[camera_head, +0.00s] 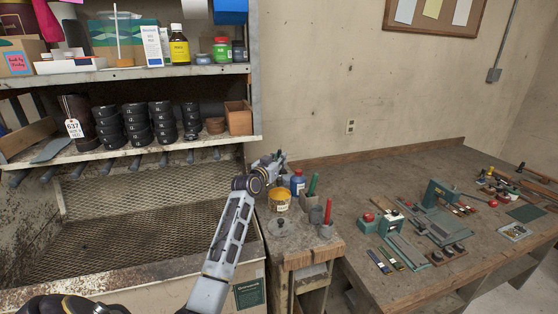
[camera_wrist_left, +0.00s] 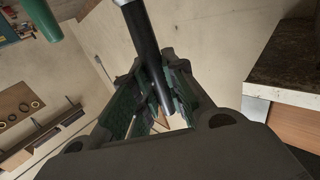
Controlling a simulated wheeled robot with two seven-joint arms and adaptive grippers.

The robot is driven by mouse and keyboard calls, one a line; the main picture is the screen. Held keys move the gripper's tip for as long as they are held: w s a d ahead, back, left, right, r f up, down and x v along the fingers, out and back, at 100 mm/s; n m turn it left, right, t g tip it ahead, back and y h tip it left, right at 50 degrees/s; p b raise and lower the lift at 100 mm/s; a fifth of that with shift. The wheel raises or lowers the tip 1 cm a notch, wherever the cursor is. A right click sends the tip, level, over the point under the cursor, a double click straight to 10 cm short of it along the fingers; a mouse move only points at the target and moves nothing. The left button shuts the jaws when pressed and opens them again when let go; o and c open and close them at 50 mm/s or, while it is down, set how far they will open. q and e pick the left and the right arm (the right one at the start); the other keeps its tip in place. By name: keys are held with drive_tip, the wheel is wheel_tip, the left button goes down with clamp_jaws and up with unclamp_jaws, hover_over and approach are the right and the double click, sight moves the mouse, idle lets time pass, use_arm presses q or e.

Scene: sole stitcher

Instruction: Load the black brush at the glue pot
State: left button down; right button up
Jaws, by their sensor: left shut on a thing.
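My left gripper (camera_head: 277,160) is above the near end of the bench, behind and slightly left of a yellow pot (camera_head: 281,201) with a pale label, which looks like the glue pot. In the left wrist view the gripper's green-padded fingers (camera_wrist_left: 153,100) are shut on a black rod (camera_wrist_left: 146,50), which looks like the black brush's handle. Its bristles cannot be made out in either view. In the head view the brush is too small to tell from the gripper.
A blue bottle (camera_head: 298,183), a green cone-shaped item (camera_head: 313,185) and a red one (camera_head: 328,211) stand close right of the pot. A round lid-like disc (camera_head: 280,226) lies in front. A shelf unit (camera_head: 180,144) with black tins stands left. Green tools (camera_head: 440,194) occupy the right bench.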

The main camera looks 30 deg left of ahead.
use_arm(q)
drive_tip(key=shift+a, duration=0.1)
drive_tip(key=shift+r, duration=0.1)
use_arm(e)
drive_tip(key=shift+d, duration=0.15)
use_arm(q)
drive_tip(key=shift+f, duration=0.2)
use_arm(e)
drive_tip(key=shift+f, duration=0.2)
use_arm(q)
drive_tip(key=shift+f+b, duration=0.65)
drive_tip(key=shift+b, duration=0.05)
drive_tip(key=shift+f+b, duration=1.2)
drive_tip(key=shift+f, duration=0.25)
drive_tip(key=shift+f+b, duration=0.4)
drive_tip(key=shift+f, duration=0.35)
use_arm(e)
drive_tip(key=shift+w+d+f, duration=0.1)
drive_tip(key=shift+d+f, duration=0.05)
drive_tip(key=shift+f, duration=0.65)
drive_tip(key=shift+w+d+f, duration=0.15)
drive_tip(key=shift+f, duration=0.6)
drive_tip(key=shift+w+d+f, duration=0.1)
drive_tip(key=shift+d+f, duration=0.05)
drive_tip(key=shift+f, duration=0.65)
